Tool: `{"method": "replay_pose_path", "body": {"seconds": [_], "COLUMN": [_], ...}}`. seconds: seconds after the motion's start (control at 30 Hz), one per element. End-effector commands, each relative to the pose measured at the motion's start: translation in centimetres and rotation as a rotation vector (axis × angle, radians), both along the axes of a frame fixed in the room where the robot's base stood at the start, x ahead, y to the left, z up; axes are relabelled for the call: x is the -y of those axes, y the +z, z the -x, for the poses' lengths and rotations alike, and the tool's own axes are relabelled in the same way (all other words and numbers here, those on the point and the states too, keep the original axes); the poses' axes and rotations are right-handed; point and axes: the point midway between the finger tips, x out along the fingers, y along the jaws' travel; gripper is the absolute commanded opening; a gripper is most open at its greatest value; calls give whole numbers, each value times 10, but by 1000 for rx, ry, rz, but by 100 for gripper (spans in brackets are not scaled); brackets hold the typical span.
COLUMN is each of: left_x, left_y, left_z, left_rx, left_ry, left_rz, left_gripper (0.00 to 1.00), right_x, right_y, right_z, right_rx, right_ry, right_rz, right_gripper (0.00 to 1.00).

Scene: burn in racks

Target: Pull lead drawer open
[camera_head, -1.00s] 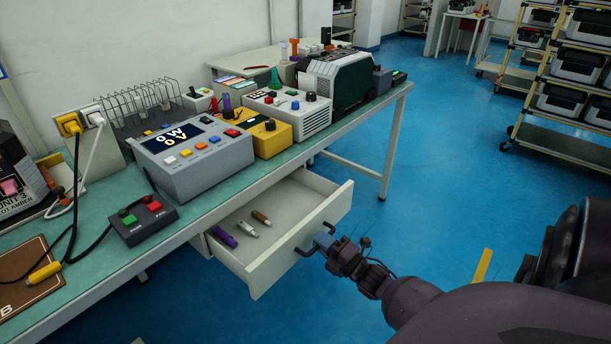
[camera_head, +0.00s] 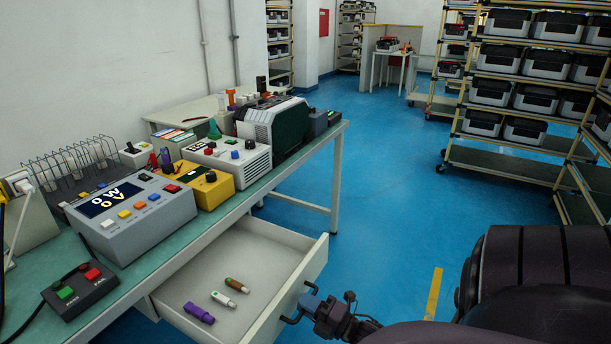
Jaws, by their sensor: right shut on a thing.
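The lead drawer (camera_head: 274,297) stands pulled out from under the green-topped bench. A purple lead (camera_head: 199,313), a white-and-green one (camera_head: 223,299) and a brown one (camera_head: 237,285) lie inside it. My right gripper (camera_head: 306,306) is shut on the dark drawer handle (camera_head: 291,319) at the drawer's front. The fingertips' exact contact is small and partly hidden. My left gripper is not in view.
On the bench (camera_head: 142,284) stand a grey meter (camera_head: 146,224), a yellow box (camera_head: 217,196), a white unit (camera_head: 243,166) and a button box (camera_head: 80,290). Wheeled racks (camera_head: 510,165) stand at the right. The blue floor (camera_head: 384,200) between is clear.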

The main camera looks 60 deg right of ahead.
Motion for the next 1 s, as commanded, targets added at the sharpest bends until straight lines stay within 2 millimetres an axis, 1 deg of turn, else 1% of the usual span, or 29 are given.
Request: {"method": "replay_pose_path", "body": {"seconds": [0.07,0.1,0.23,0.5,0.63,0.77,1.0], "left_x": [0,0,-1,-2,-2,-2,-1], "left_y": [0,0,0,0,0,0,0], "left_z": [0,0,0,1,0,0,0], "left_rx": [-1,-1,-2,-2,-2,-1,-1], "left_ry": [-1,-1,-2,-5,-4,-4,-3], "left_rz": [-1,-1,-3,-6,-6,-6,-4], "left_gripper": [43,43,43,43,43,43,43], "right_x": [0,0,0,0,1,2,5], "right_y": [0,0,0,0,-2,-6,-14], "right_z": [0,0,0,0,8,26,69], "right_rx": [0,0,0,0,-1,-3,-3], "right_ry": [1,1,0,0,-1,-2,-1], "right_rz": [0,0,0,0,-1,-1,-1], "right_gripper": [0,17,36,36,36,36,36]}}
